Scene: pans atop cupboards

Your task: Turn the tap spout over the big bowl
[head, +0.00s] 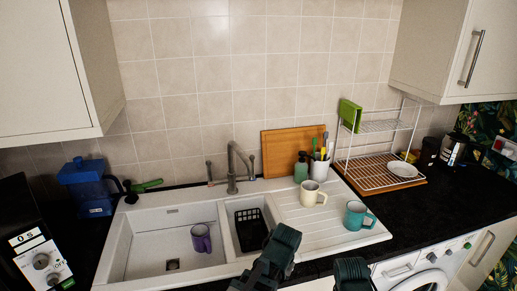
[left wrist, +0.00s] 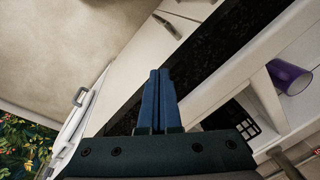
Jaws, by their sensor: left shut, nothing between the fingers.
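The grey tap (head: 232,168) stands at the back of the white sink, near the divider between the bowls. Its spout (head: 243,157) angles to the right, toward the small-bowl side. The big bowl (head: 150,245) is on the left and holds a purple mug (head: 201,238). The mug also shows in the left wrist view (left wrist: 291,78). My left gripper (head: 284,240) is low in front of the sink, well apart from the tap. Its blue fingers (left wrist: 155,72) are together and empty. My right gripper (head: 352,270) is at the bottom edge; its fingers cannot be made out.
A black basket (head: 250,229) sits in the small bowl (head: 233,235). A cream mug (head: 312,194) and a teal mug (head: 357,215) stand on the drainer. A soap bottle (head: 301,167), utensil pot (head: 320,169) and cutting board (head: 285,150) stand behind. A blue jug (head: 87,187) is left.

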